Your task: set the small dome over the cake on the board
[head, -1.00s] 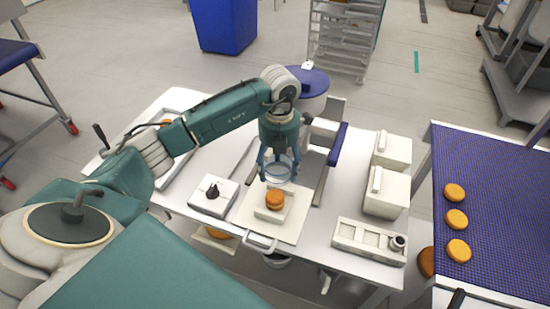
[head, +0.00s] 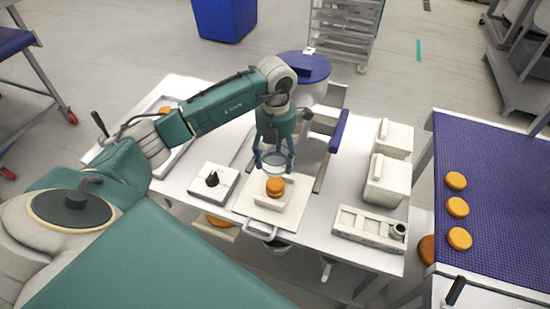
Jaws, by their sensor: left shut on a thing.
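The cake (head: 275,186) is a small orange-brown round on a white block on the pale board (head: 254,212), near the front of the white table. My left gripper (head: 273,165) points down just above and behind the cake. It is shut on the small dome (head: 276,160), a clear, glassy cover between its blue fingers. The dome looks apart from the cake, with its lower rim close to the cake's top; the exact gap is hard to tell. My right gripper is not in view.
A white box with a dark knob (head: 213,181) stands left of the board. White canisters (head: 388,178) and a compartment tray (head: 368,229) are to the right. A blue-lidded container (head: 303,68) is behind. A blue-topped table (head: 500,190) holds orange rounds.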

